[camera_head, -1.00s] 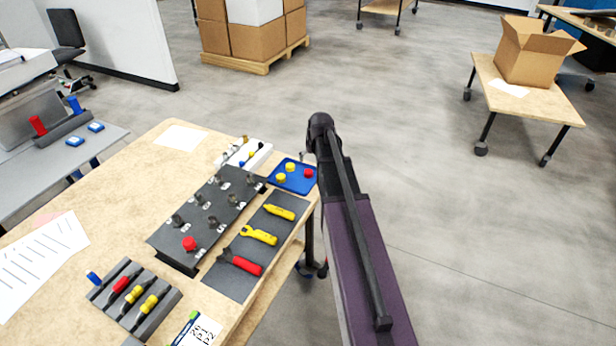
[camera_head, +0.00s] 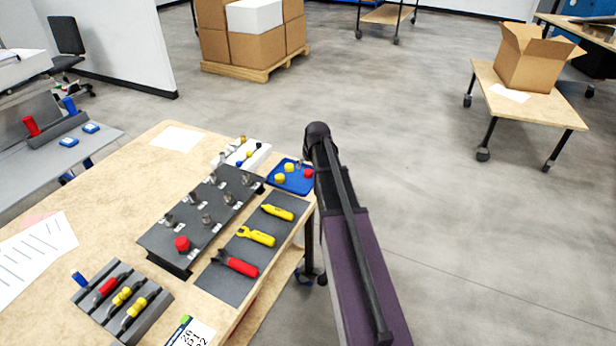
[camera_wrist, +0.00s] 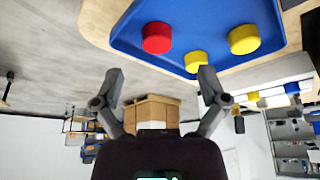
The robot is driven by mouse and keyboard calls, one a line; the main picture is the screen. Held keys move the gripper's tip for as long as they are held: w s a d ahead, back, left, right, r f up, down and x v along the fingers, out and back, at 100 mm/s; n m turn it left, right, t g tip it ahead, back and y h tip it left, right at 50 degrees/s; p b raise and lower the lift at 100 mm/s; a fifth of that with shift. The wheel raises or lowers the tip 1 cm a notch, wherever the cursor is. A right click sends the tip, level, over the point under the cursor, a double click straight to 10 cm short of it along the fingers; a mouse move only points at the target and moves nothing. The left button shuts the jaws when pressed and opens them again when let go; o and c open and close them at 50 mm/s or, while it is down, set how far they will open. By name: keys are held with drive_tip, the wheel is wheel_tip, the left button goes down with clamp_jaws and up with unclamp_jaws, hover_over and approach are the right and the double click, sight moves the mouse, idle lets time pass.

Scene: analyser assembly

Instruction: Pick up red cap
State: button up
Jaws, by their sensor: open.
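A red cap (camera_head: 308,173) sits at the right side of a small blue tray (camera_head: 284,186) on the far right corner of the workbench. In the wrist view the red cap (camera_wrist: 157,38) lies on the blue tray (camera_wrist: 190,12), near its edge, beside two yellow caps (camera_wrist: 196,62) (camera_wrist: 243,40). My gripper (camera_wrist: 160,74) is open, its two fingers spread apart. In the head view my arm hides most of the gripper. Another red cap (camera_head: 182,243) sits on a dark rack.
The dark rack (camera_head: 160,238) with several metal fittings stands left of the tray. A grey mat (camera_head: 220,284) with pliers and yellow tools lies in front of the tray. A white holder (camera_head: 262,153) stands close behind the tray.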

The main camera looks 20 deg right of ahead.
sight(308, 172)
idle(0.3)
drive_tip(key=shift+b+x, duration=2.4)
drive_tip(key=shift+x, duration=0.2)
drive_tip(key=shift+d, duration=0.15)
drive_tip(key=c, duration=0.8)
drive_tip(key=shift+c, duration=0.2)
